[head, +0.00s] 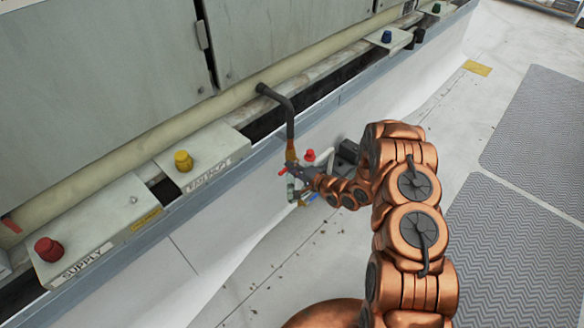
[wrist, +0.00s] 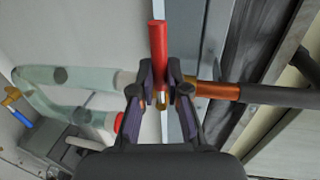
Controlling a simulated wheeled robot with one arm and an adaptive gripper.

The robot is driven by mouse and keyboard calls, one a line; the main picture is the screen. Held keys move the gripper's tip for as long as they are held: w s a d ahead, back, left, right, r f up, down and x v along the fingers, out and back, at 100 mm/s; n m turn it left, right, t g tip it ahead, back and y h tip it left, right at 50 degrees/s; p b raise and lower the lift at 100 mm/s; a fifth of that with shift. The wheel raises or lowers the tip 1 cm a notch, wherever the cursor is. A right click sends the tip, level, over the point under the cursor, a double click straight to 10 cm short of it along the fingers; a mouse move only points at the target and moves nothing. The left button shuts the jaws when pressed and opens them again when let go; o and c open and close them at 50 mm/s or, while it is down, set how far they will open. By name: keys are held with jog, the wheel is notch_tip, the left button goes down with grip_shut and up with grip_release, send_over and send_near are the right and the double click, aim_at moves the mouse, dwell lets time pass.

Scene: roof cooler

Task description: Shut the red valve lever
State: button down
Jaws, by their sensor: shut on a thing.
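The red valve lever (wrist: 158,42) shows in the wrist view as a red bar standing up in the picture, across the line of the copper pipe (wrist: 218,90). My gripper (wrist: 161,80) is shut on the lever, with one finger on each side and the red end sticking out beyond the fingertips. In the head view my gripper (head: 294,171) is at the valve below the dark bent pipe (head: 289,115). A small red end of the lever (head: 283,171) shows at its left. The valve body is mostly hidden by the fingers.
A red knob (head: 310,155) sits close beside my gripper. A clear hose (wrist: 60,76) runs left from the valve. A blue-handled part (wrist: 22,119) is farther left. The grey ledge (head: 340,100) runs along the wall.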

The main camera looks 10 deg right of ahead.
jog(key=shift+r, duration=0.1)
jog(key=c, duration=1.2)
grip_release()
jog(key=shift+o, duration=0.2)
jog(key=v, duration=1.2)
jog(key=shift+w+d, duration=0.1)
